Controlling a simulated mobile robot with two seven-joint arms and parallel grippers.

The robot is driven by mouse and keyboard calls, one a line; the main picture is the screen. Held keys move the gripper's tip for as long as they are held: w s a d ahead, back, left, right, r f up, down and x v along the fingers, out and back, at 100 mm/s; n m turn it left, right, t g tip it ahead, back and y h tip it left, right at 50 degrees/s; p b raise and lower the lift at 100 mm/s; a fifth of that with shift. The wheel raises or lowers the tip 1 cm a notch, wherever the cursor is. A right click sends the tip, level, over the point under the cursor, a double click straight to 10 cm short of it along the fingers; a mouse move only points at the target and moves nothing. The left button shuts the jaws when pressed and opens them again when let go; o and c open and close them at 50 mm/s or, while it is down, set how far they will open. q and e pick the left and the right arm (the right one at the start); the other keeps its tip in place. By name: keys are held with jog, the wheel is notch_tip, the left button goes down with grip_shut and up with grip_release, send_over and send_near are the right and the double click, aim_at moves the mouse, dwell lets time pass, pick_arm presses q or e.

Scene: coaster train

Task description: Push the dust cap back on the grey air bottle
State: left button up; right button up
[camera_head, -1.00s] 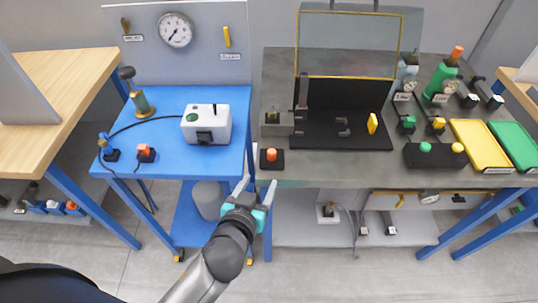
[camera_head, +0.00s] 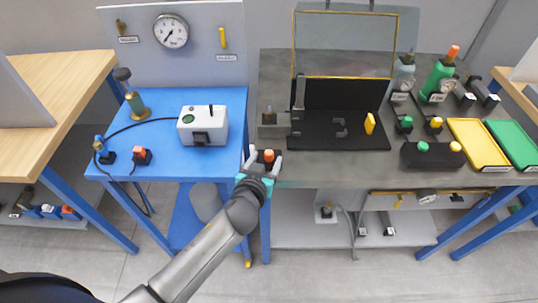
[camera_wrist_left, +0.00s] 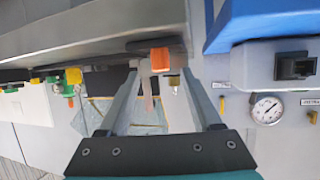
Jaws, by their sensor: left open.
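The grey air bottle (camera_head: 403,76) stands at the back right of the grey bench, beside a green bottle (camera_head: 440,76) with an orange top. A small orange cap (camera_head: 268,155) sits on a black block at the bench's front left corner. It also shows in the left wrist view as an orange block (camera_wrist_left: 160,58) near the fingertips. My left gripper (camera_head: 263,161) is open, its fingertips on either side of the orange cap. I cannot tell whether they touch it. My right gripper is not in view.
A black tray (camera_head: 335,145) with a raised clear lid (camera_head: 343,42) fills the middle of the bench. A grey block fixture (camera_head: 272,124) stands just behind the orange cap. Yellow (camera_head: 478,143) and green (camera_head: 515,142) trays lie at right. A blue bench (camera_head: 165,160) adjoins at left.

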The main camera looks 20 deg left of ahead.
aim_at(268, 155)
pick_arm(q)
jog(key=shift+b+x, duration=0.35)
jog(key=shift+x, duration=2.15)
jog(key=shift+s, duration=0.1)
jog(key=shift+c, duration=0.2)
grip_shut()
